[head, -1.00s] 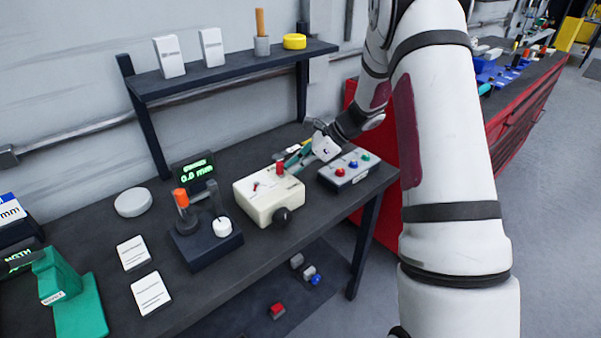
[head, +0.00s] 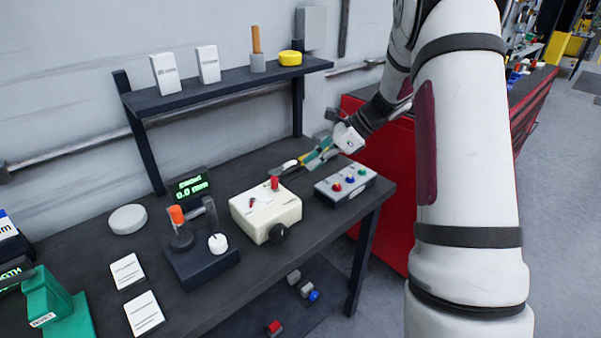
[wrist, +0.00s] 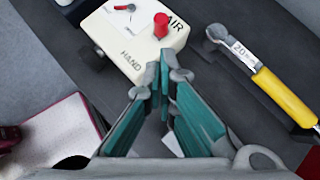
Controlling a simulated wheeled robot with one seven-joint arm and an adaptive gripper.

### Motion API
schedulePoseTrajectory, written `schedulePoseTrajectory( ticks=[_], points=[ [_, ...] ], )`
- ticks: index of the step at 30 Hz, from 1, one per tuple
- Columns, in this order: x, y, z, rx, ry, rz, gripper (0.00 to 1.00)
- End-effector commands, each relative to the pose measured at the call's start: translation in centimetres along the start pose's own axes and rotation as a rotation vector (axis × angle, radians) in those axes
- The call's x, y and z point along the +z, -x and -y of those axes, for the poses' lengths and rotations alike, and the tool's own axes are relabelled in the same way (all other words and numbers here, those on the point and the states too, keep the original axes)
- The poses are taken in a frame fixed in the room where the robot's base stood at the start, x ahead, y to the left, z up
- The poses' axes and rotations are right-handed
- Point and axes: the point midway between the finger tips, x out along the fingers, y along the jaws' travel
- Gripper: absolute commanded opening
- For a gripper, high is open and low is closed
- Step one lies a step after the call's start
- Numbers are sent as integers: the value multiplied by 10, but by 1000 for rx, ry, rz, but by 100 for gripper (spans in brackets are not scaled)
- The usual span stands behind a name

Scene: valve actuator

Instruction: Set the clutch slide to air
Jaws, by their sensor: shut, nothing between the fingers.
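The cream actuator box (head: 265,213) stands on the dark bench; it also shows in the wrist view (wrist: 135,40). Its red clutch slide knob (head: 274,183) stands upright near the far right of the top. In the wrist view the red knob (wrist: 161,25) is right beside the AIR lettering, partly covering it, and away from the HAND lettering nearer the front. My gripper (head: 304,163) is shut and empty, up and right of the knob. In the wrist view its teal fingers (wrist: 164,76) point toward the knob with a gap between.
A yellow-handled tool (wrist: 280,92) lies close beside the box. A panel with coloured buttons (head: 345,182) stands to the right, and a dark gauge stand (head: 203,262) to the left. A shelf (head: 225,85) hangs above the back of the bench.

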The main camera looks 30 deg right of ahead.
Motion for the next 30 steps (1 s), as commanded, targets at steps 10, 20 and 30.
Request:
schedulePoseTrajectory(
  ticks=[10,20,30],
  points=[
    [0,29,0,0,0,0,0],
    [0,29,0,0,0,0,0],
    [0,29,0,0,0,0,0]
  ],
)
